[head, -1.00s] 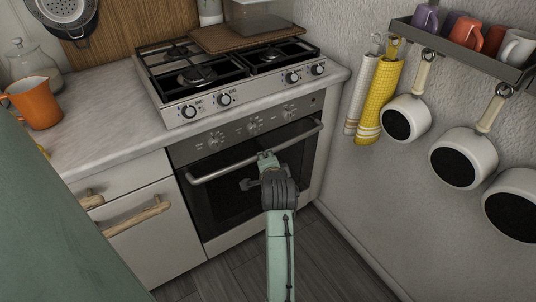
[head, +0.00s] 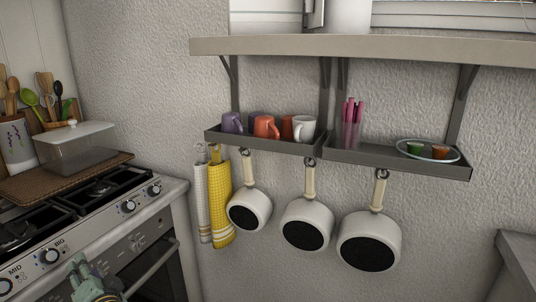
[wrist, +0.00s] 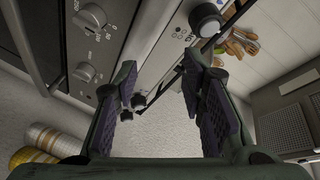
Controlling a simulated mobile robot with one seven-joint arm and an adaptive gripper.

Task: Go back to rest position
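My gripper (head: 92,284) shows at the lower left of the head view, in front of the stove's front panel, and is partly cut off by the bottom edge. In the wrist view my gripper (wrist: 165,92) has its two dark-padded fingers spread apart with nothing between them. The oven (head: 148,262) is at the lower left with its door shut as far as I can see. In the wrist view the stove's knobs (wrist: 90,17) and front panel lie just beyond the fingers.
A yellow towel (head: 219,205) and a pale towel (head: 201,205) hang beside the stove. Several pans (head: 307,224) hang under a wall rack (head: 395,158) of mugs. A counter corner (head: 520,255) is at the right.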

